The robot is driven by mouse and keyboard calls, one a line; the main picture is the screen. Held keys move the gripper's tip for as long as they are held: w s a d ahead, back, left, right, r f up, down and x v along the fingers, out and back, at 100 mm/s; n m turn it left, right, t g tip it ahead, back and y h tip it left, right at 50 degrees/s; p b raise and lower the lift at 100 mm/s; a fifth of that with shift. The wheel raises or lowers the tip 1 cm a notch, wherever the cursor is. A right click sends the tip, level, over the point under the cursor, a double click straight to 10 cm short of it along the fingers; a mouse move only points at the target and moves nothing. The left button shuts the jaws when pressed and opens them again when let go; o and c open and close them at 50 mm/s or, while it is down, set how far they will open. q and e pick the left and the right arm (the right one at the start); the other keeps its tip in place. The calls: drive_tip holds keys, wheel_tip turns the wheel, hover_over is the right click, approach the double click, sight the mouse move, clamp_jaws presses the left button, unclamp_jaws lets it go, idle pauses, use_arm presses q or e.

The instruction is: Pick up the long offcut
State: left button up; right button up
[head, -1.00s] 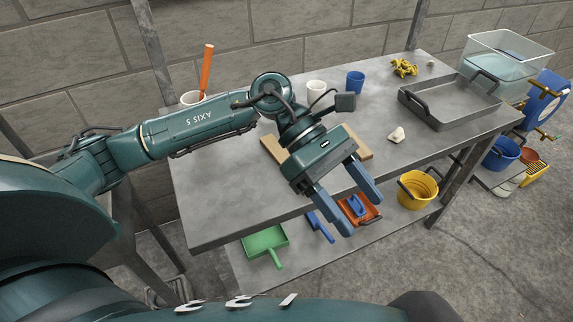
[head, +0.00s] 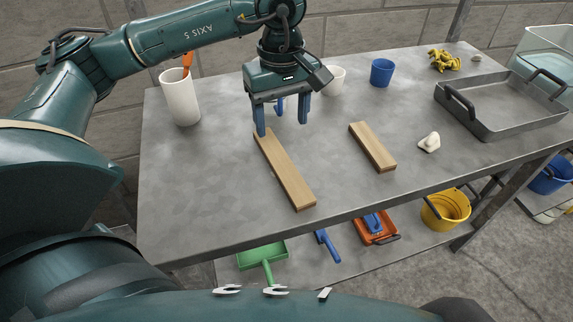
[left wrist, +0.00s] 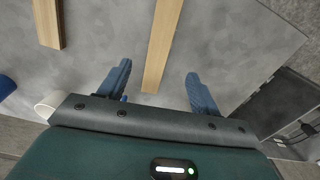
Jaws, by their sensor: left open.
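The long offcut (head: 284,172), a light wood strip, lies flat on the grey table, running from under my left gripper toward the front edge. It also shows in the left wrist view (left wrist: 161,45), with its near end between the two fingers. My left gripper (head: 282,126) points down, open and empty, at the far end of this strip. In the left wrist view, the fingers (left wrist: 157,72) stand apart on either side of the strip with gaps. The fingers' exact height above the table is unclear. A shorter wood strip (head: 372,147) lies to the right. My right gripper is not in view.
Behind are a white holder (head: 180,98) with an orange-handled tool, a white cup (head: 334,81) and a blue cup (head: 382,73). A whitish lump (head: 429,142) and a grey tray (head: 486,128) stand right. The table's left front is clear.

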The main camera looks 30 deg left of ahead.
use_arm(q)
hover_over(283, 164)
drive_tip(key=f, duration=0.5)
drive_tip(key=shift+s+f, duration=0.25)
drive_tip(key=shift+f, duration=0.1)
drive_tip(key=shift+w+f, duration=0.2)
drive_tip(key=shift+f, duration=2.6)
drive_tip(key=c, duration=1.1)
